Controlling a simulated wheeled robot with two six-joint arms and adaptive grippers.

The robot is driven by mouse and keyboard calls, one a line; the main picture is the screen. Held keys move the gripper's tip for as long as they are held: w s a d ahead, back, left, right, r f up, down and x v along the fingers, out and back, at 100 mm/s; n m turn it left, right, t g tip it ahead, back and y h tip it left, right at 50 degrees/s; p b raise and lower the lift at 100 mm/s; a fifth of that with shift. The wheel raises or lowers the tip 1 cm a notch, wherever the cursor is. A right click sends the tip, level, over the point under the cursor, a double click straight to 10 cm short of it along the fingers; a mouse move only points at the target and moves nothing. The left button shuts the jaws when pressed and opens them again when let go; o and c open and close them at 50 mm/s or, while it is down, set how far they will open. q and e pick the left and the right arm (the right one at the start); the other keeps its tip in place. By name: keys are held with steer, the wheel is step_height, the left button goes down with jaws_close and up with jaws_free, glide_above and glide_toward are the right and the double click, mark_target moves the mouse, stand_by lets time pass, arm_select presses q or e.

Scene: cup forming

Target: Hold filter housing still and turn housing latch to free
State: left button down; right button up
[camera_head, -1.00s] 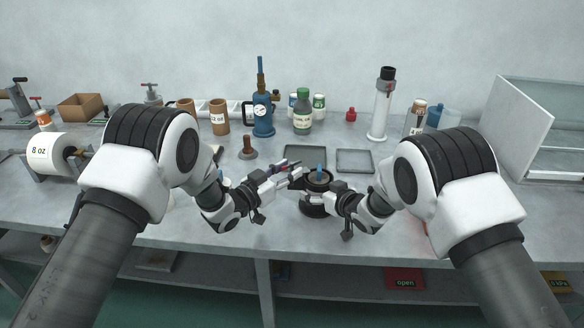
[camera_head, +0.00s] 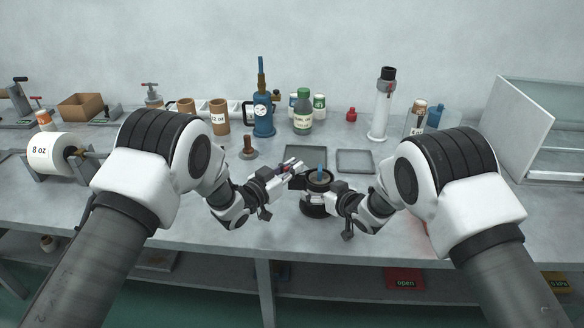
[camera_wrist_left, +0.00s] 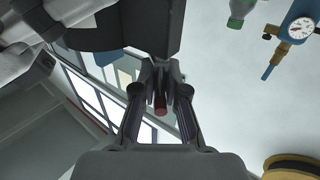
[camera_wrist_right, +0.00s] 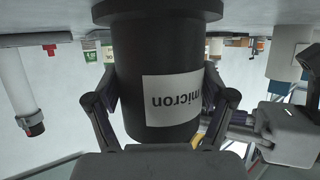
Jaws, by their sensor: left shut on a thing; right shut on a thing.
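The filter housing (camera_head: 316,210) is a dark upright cylinder on the bench in front of me, with a blue part (camera_head: 320,168) standing in its top. My right gripper (camera_head: 332,194) is shut on its right side. In the right wrist view the fingers straddle the black housing (camera_wrist_right: 152,60), which has a white "micron" label. My left gripper (camera_head: 298,170) is at the upper left of the housing. In the left wrist view its fingers are shut on a narrow dark lever with a red end, the housing latch (camera_wrist_left: 160,104). The fingers hide most of the latch.
Two shallow grey trays, one on the left (camera_head: 288,152) and one on the right (camera_head: 371,168), lie behind the housing. A brown-handled tamper (camera_head: 248,150), a blue gauge bottle (camera_head: 263,127) and a green-capped bottle (camera_head: 303,120) stand farther back. The bench's front edge is close.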

arm_select(q)
steer(key=shift+d+n+t+y, duration=0.1)
steer(key=shift+n+t+y, duration=0.9)
steer(key=shift+y, duration=0.85)
steer(key=shift+d+n+t+y, duration=0.1)
steer(key=shift+n+t+y, duration=0.5)
steer(key=shift+n+y, duration=1.05)
steer(key=shift+y, duration=0.4)
steer(key=c, duration=1.2)
jaws_free()
steer(key=shift+o, duration=0.2)
steer(key=shift+a, duration=0.15)
